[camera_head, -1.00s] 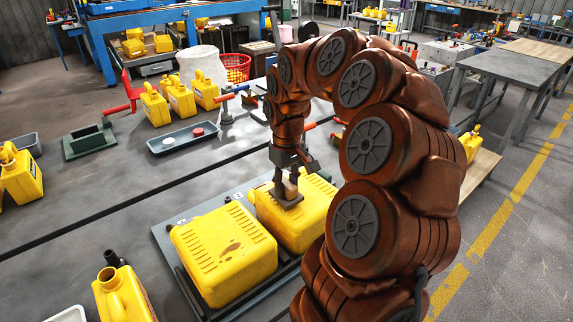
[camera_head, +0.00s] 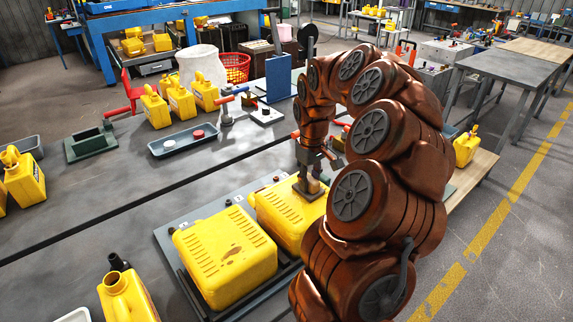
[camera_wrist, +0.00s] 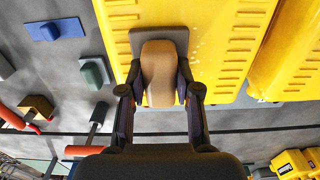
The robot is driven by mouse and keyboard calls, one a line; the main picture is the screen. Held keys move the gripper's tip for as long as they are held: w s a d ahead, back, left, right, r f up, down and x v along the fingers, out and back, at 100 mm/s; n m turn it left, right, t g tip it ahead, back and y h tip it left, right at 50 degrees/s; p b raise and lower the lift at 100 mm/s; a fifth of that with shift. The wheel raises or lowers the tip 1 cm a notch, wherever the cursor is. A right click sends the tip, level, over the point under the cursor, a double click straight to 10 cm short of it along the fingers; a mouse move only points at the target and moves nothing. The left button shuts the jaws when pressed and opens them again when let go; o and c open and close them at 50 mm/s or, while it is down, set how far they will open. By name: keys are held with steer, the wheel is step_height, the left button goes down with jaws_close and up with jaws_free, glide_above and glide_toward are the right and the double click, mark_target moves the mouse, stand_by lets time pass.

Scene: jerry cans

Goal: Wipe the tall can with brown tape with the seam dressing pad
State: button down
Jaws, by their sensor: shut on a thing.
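The seam dressing pad has a tan grip block (camera_wrist: 158,72) on a flat grey plate (camera_wrist: 178,38). My gripper (camera_head: 313,177) is shut on the block, with one finger on each side in the wrist view (camera_wrist: 160,92). The plate lies on the upper face of a yellow can (camera_head: 283,214) lying on its side; it also fills the middle of the wrist view (camera_wrist: 228,45). Pale specks show on this can beside the pad. A second yellow can (camera_head: 222,262) with brown smudges lies next to it. I see no brown tape on either; my arm hides part of the first can.
Both cans lie on a dark grey fixture plate (camera_head: 168,236). An open-necked yellow can (camera_head: 127,296) stands at the near left. A tray with caps (camera_head: 181,141) and several upright cans (camera_head: 180,98) are farther back.

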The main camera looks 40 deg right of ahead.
steer(key=shift+d+r, duration=0.15)
steer(key=shift+d, duration=0.3)
steer(key=shift+d+p, duration=0.55)
steer(key=shift+d, duration=0.2)
steer(key=shift+r+p, duration=0.15)
steer(key=shift+p, duration=0.35)
steer(key=shift+a+f+b, duration=0.5)
steer(key=shift+a+b, duration=0.35)
steer(key=shift+b, duration=0.05)
steer(key=shift+a+b, duration=1.65)
steer(key=shift+a, duration=2.9)
step_height(320, 180, up, 8)
steer(key=p, duration=0.2)
steer(key=shift+r, duration=0.2)
